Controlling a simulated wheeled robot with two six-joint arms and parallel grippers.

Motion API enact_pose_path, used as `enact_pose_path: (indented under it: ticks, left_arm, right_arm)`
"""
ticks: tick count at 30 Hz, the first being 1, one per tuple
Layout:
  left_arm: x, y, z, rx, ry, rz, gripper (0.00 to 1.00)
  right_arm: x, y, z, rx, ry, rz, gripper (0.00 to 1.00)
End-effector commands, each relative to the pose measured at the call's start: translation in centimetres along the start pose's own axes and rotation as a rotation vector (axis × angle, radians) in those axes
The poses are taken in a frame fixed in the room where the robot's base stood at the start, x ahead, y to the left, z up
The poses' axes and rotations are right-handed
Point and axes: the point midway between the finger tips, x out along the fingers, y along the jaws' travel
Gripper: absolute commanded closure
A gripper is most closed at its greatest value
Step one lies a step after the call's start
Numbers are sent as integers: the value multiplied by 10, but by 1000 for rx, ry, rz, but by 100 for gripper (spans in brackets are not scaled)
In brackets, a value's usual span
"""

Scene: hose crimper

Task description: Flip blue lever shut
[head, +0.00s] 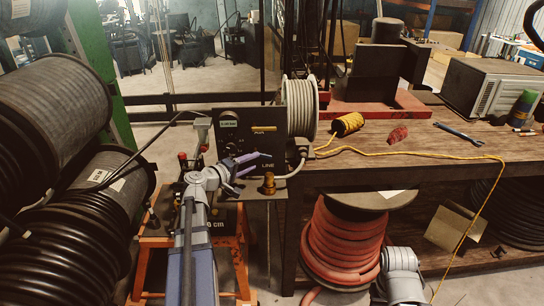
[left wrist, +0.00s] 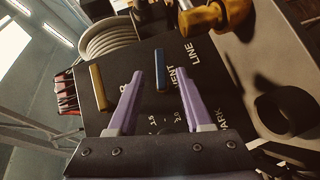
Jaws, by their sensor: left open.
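The blue lever (left wrist: 160,68) is on the face of a black panel (head: 236,134) in the left wrist view. It runs nearly parallel to a yellow lever (left wrist: 98,88) on the same panel, which also shows in the head view (head: 264,128). My left gripper (left wrist: 153,80) is open, its two purple fingers on either side of the blue lever in the picture, with visible gaps; I cannot tell whether they reach its depth. In the head view my left gripper (head: 262,163) is in front of the panel's lower part, where the blue lever is hard to make out.
A brass fitting (head: 268,183) sits close below the left gripper. A white hose coil (head: 299,107) stands right of the panel. Black hose reels (head: 60,110) crowd the left. The wooden bench (head: 450,150) holds yellow twine (head: 347,124), a wrench (head: 458,134) and a microwave-like box (head: 495,92).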

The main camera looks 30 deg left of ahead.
Motion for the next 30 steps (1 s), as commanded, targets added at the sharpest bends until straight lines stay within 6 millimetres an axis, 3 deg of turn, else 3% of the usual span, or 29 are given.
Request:
enact_pose_path:
  ticks: [9, 15, 27, 30]
  left_arm:
    - [48, -2, 0, 2, -5, -1, 50]
    - [70, -1, 1, 1, -4, -1, 50]
    - [76, 0, 1, 1, -2, -2, 50]
    - [76, 0, 1, 1, -3, -2, 59]
  right_arm:
    - [10, -1, -1, 0, 0, 0, 50]
    - [14, -1, -1, 0, 0, 0, 50]
    - [14, -1, -1, 0, 0, 0, 50]
    - [14, -1, -1, 0, 0, 0, 50]
